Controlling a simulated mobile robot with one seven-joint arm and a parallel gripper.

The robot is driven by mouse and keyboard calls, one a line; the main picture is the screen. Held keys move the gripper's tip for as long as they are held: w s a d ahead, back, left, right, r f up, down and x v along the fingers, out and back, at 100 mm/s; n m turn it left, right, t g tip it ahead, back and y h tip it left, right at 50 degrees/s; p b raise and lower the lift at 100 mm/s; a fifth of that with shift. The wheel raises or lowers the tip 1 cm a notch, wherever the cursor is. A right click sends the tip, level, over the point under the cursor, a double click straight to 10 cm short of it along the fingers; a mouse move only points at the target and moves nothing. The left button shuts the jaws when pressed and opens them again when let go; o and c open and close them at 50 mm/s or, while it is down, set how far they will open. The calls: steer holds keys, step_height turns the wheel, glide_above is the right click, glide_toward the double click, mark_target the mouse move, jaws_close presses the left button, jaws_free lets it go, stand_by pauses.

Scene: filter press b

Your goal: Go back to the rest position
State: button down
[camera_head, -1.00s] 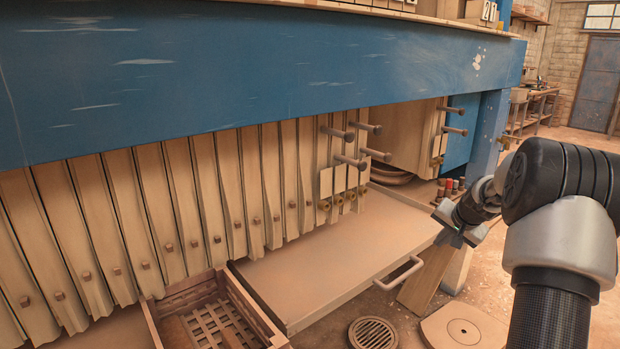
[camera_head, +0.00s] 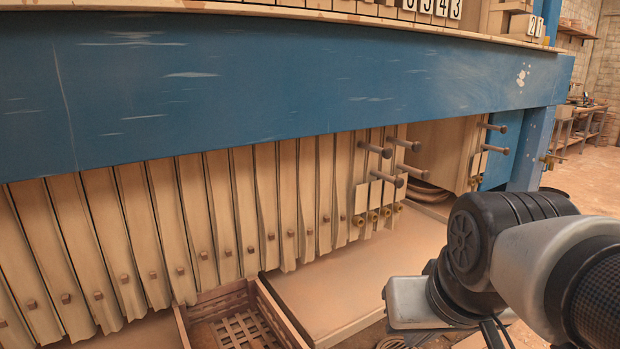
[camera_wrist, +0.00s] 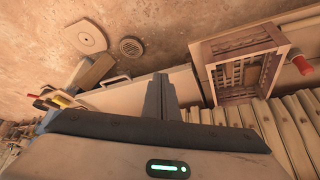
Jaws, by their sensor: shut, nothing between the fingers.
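My gripper (camera_wrist: 161,97) shows in the wrist view, its two dark fingers together, with nothing seen between them. It is over the filter press's lower side, in front of the beige drip tray (camera_wrist: 125,98). In the head view my arm reaches in from the right edge and bends near the lower right. The gripper's fingers are hidden there. The press's blue beam (camera_head: 290,85) runs across the head view, with a row of beige plates (camera_head: 205,215) hanging below it.
A wooden crate with a slatted bottom (camera_head: 183,325) stands at lower left; it also shows in the wrist view (camera_wrist: 212,84). The drip tray (camera_head: 335,285) lies right of it. Several pegs (camera_head: 405,170) stick out from the press.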

steer(key=s+r+p, duration=0.3)
steer(key=r+p, duration=1.9)
steer(key=p, duration=0.1)
steer(key=shift+s+a, duration=0.2)
steer(key=shift+a, duration=0.05)
